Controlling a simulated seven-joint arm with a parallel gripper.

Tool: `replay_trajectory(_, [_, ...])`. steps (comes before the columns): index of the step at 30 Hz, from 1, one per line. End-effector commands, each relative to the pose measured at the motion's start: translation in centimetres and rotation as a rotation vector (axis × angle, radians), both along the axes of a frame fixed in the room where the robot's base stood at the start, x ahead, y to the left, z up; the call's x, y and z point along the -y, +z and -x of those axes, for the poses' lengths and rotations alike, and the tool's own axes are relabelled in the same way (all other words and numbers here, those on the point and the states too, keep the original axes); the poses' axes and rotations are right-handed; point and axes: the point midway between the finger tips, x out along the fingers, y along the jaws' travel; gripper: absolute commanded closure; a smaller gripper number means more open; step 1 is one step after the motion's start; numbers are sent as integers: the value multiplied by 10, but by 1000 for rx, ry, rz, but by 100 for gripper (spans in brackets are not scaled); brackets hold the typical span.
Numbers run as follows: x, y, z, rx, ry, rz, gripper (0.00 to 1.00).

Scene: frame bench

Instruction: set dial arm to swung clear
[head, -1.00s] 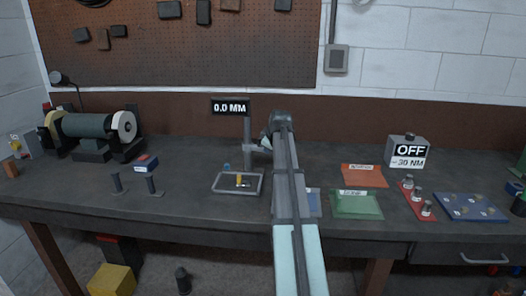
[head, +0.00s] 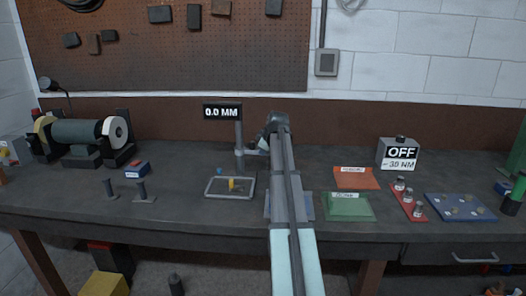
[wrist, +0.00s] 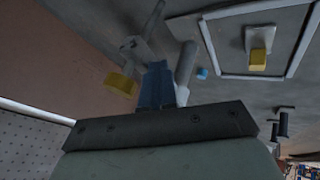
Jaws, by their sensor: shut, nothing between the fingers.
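The dial stand is a grey upright post (head: 239,135) under a black "0.0 MM" display (head: 222,112), with a short grey horizontal arm (head: 252,152) low on it pointing right. My gripper (head: 262,143) is at the right end of that arm, mostly hidden by my own arm. In the wrist view my blue fingers (wrist: 156,85) are together and empty, close beside a grey rod (wrist: 186,64). A yellow piece (wrist: 120,83) and blurred grey parts lie left of the fingers. I cannot tell whether the fingers touch the rod or the dial arm.
A grey-rimmed tray (head: 209,194) with a yellow block (head: 231,184) lies in front of the stand. A small blue piece (head: 219,170) is behind it.

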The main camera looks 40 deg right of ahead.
Motion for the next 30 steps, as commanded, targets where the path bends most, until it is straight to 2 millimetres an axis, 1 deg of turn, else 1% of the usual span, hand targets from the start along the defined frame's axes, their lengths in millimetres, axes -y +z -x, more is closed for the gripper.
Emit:
replay_trajectory(1, [5, 1, -1, 2, -6, 7, 100])
replay_trajectory(5, [1, 1, 2, 3, -6, 8, 100])
replay_trajectory(8, [-8, 0, 10, 2, -4, 7, 100])
replay_trajectory(13, [-34, 0, 30, 1, 0, 3, 100])
replay_trajectory(15, [-33, 12, 36, 3, -3, 4, 100])
replay_trajectory(21, [-37, 42, 57, 2, -2, 3, 100])
replay_trajectory(24, [-39, 55, 67, 2, -2, 3, 100])
replay_trajectory(30, [-42, 73, 80, 2, 0, 1, 100])
